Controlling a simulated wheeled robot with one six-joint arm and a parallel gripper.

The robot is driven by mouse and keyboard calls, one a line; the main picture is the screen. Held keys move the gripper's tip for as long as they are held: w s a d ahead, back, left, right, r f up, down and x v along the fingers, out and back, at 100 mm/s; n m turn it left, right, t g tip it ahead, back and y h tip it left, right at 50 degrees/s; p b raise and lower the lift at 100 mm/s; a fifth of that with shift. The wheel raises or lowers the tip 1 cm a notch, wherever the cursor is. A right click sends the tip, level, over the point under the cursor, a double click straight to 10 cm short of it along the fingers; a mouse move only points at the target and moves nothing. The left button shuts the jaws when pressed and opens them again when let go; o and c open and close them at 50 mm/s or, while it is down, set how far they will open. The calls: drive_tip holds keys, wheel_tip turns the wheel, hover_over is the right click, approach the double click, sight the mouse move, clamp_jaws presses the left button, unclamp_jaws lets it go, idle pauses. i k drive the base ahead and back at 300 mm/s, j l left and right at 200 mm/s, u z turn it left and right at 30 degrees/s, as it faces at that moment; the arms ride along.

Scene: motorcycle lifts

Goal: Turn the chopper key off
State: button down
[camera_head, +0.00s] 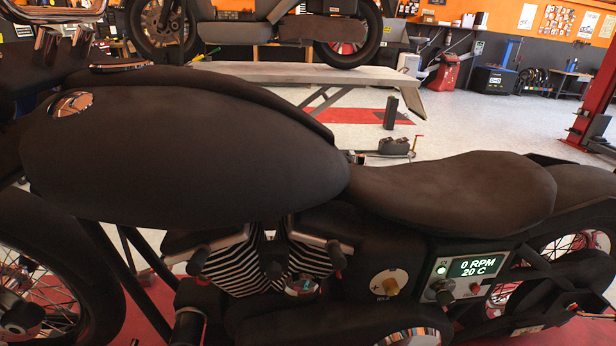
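The chopper (190,150) is a dark motorcycle that fills the near view, with its tank at left and seat at right. A small brass-yellow key (391,287) sits on a round cream plate (377,281) on the chopper's side, below the front of the seat. The lettering on the plate is too small to read. Right of it, a panel's display (478,267) reads "0 RPM 20 C", with a small greenish light at its left. A dark knob (440,291) and a red button (475,288) sit below the display. My gripper is not in view.
The finned engine (250,265) and dark pipes stand out left of and below the key plate. Behind the chopper, a lift table (300,74) carries another motorcycle (290,30). A red lift post (592,105) stands at right.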

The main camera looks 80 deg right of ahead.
sight(444, 298)
drive_tip(key=k+l+z, duration=0.3)
drive_tip(key=k, duration=0.6)
drive_tip(key=k+l+z, duration=0.25)
drive_tip(key=k+l, duration=0.4)
drive_tip(key=k, duration=0.2)
drive_tip(key=k+l+z, duration=0.3)
drive_tip(key=k+l, duration=0.5)
